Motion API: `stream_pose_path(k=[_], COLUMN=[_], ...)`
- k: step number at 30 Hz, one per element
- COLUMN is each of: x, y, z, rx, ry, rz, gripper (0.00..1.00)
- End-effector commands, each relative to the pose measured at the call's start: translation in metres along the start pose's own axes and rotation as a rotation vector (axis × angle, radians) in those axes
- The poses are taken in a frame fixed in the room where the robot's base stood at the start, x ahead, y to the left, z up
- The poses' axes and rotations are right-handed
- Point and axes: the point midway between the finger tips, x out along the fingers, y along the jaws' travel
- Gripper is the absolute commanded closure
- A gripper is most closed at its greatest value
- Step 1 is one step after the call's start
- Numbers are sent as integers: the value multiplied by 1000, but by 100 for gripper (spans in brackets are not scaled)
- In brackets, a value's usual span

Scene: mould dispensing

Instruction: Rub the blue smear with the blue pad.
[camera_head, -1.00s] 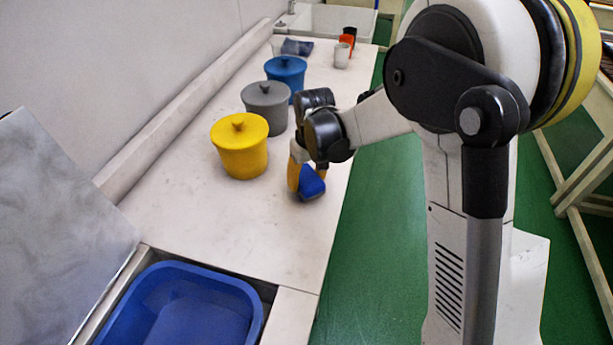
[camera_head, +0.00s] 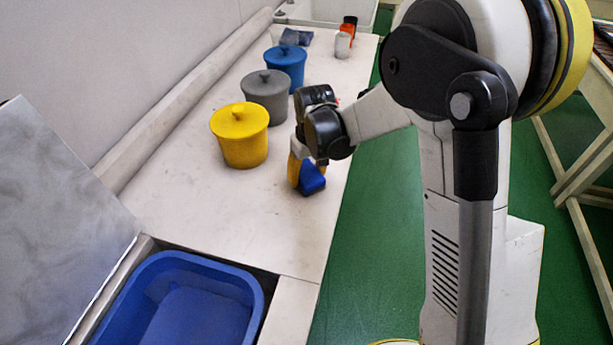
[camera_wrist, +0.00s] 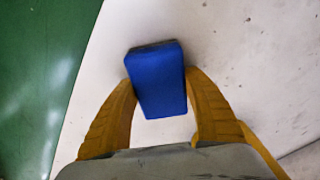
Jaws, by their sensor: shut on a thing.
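The blue pad (camera_head: 312,179) is a small blue block, held between the yellow fingers of my gripper (camera_head: 302,172) near the right edge of the white counter. In the wrist view the pad (camera_wrist: 158,80) sits between the two fingertips of my gripper (camera_wrist: 160,88), over the pale counter top. I cannot tell whether the pad touches the counter. I cannot make out a blue smear in either view; my gripper and the pad may hide it.
Yellow (camera_head: 240,137), grey (camera_head: 265,98) and blue (camera_head: 285,69) lidded pots stand left of and beyond my gripper. A blue basin (camera_head: 255,300) is sunk in the near counter. A white cup (camera_head: 342,45) and a blue item (camera_head: 296,37) are at the back. The counter front is bare.

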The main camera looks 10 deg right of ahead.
Motion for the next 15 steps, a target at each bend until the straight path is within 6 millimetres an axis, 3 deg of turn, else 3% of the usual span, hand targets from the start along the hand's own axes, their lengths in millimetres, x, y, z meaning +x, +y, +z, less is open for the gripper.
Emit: stream_pose_path(k=[3, 5, 15], x=[-7, -24, -53], y=[2, 2, 2], z=[-3, -5, -11], rx=[1, 2, 3], ry=[1, 1, 1], rz=[1, 1, 1], gripper=[81, 81, 81])
